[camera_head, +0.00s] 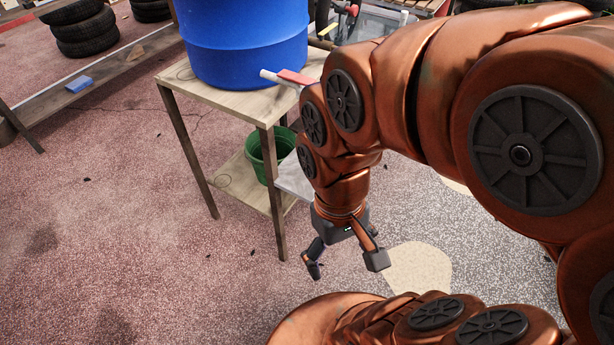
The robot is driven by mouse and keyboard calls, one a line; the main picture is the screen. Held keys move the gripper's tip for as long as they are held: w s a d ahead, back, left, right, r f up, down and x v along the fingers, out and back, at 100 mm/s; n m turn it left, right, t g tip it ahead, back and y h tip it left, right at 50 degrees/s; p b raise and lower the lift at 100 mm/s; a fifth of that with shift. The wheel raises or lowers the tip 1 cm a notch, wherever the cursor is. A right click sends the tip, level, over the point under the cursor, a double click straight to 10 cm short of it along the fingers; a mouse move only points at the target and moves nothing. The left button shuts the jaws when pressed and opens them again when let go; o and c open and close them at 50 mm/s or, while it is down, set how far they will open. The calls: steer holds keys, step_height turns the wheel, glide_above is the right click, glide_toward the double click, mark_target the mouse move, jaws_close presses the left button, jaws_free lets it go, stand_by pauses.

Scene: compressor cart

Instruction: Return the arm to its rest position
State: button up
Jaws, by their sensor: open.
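My gripper (343,267) hangs down from my copper-coloured arm, to the right of the wooden stand. It is open, with its two dark fingers spread apart. Nothing shows between the fingers, and speckled floor is seen below them. The arm reaches in from the right side of the view and bends down at the wrist. It hides part of what lies behind it, including the right end of the stand.
A blue barrel (245,45) stands on the wooden stand (185,90), beside a red-and-white handle-like piece (290,77). A green bucket (260,155) sits on its lower shelf. Tyres (80,28) are stacked at upper left. The left floor (110,230) is largely clear.

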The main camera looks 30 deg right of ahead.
step_height(320, 180, up, 11)
steer(key=p, duration=1)
steer(key=shift+w, duration=0.15)
